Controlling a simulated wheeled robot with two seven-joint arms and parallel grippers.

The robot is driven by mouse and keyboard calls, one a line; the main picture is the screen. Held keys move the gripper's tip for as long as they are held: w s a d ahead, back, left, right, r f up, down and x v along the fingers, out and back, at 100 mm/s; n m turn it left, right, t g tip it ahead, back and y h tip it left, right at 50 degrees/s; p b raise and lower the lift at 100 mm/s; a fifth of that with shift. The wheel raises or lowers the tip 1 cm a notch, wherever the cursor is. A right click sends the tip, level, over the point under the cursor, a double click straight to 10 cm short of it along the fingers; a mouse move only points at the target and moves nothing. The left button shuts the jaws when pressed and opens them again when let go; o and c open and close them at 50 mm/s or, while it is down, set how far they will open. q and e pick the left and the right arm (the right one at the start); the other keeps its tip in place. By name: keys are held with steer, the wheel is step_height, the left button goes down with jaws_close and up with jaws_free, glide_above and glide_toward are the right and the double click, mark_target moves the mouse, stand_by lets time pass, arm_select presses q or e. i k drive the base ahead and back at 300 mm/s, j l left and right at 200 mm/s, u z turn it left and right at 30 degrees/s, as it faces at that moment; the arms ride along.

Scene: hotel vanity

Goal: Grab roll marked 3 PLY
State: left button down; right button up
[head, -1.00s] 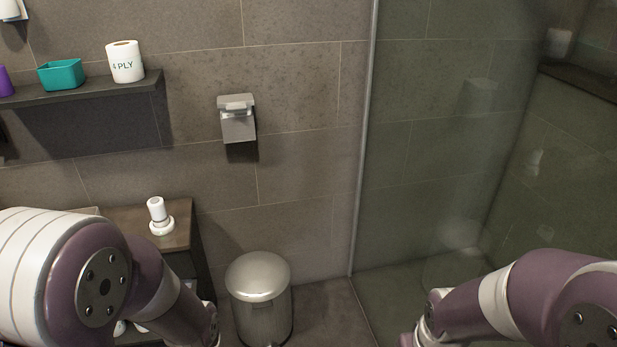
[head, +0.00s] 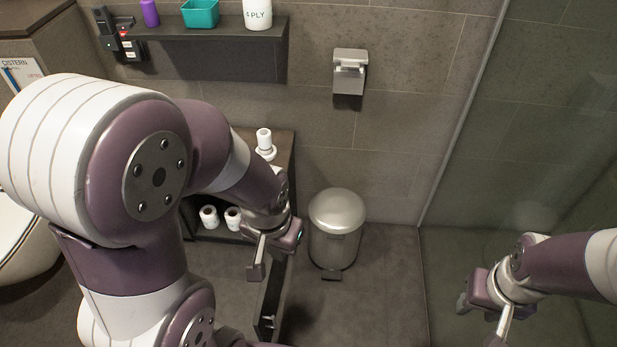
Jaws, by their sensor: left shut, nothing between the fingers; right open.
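No roll with a readable 3 PLY mark shows. A white roll (head: 257,14) marked 4 PLY stands on the dark wall shelf, its top cut off by the frame. Two small white rolls, a left one (head: 209,216) and a right one (head: 233,218), stand low in the dark cabinet; I cannot read any marks on them. My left gripper (head: 257,270) is shut and empty, in front of the cabinet and to the right of these rolls. My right gripper (head: 498,335) is open at the lower right, far from the rolls, partly cut off.
A teal box (head: 201,13) and a purple item (head: 150,12) stand on the wall shelf (head: 205,28). A white stand-like item (head: 265,143) is on the cabinet top. A metal bin (head: 337,225) stands right of the cabinet. Floor (head: 385,290) right of the bin is clear.

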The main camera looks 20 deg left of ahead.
mark_target(233, 215)
steer(key=k+j, duration=0.1)
steer(key=j, duration=0.4)
steer(key=k+j, duration=0.1)
steer(key=j, duration=0.85)
steer(key=k+j, duration=0.15)
steer(key=j, duration=0.35)
steer(key=k+j, duration=0.1)
steer(key=j, duration=0.35)
steer(key=k+j, duration=0.1)
steer(key=j, duration=0.9)
steer(key=k+j, duration=0.15)
steer(key=j, duration=0.3)
